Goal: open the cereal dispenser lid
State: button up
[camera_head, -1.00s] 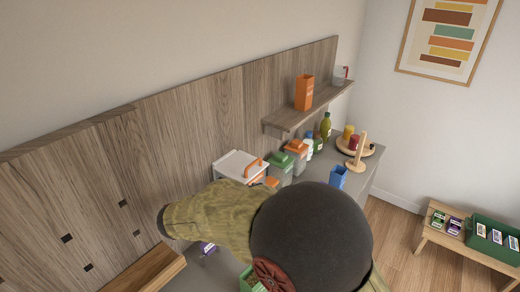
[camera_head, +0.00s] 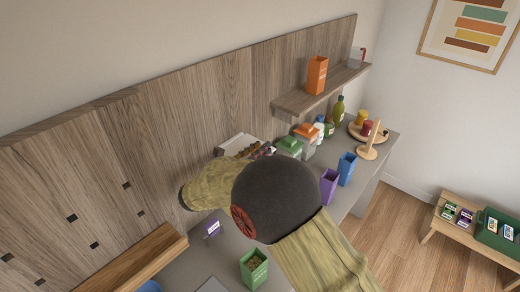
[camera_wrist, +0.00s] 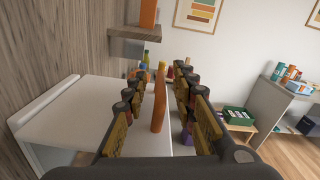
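The cereal dispenser is a white box whose flat white lid (camera_wrist: 75,115) fills the left of the wrist view. An upright orange handle (camera_wrist: 160,98) stands at the lid's right side. My gripper (camera_wrist: 159,88) is open, its two fingers on either side of the handle with gaps showing between. In the head view only part of the white dispenser top (camera_head: 232,145) shows. My arm and gripper (camera_head: 262,151) cover the rest and the handle there. The lid looks flat and closed.
Containers with green (camera_head: 289,146) and orange (camera_head: 306,131) lids stand just beyond the dispenser. A wall shelf (camera_head: 325,90) holds an orange box (camera_head: 316,75). Purple (camera_head: 329,186), blue (camera_head: 346,169) and green (camera_head: 254,268) boxes stand on the grey counter.

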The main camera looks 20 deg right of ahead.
jog(key=shift+w+d, duration=0.15)
jog(key=shift+d, duration=0.1)
jog(key=shift+c, duration=0.6)
grip_shut()
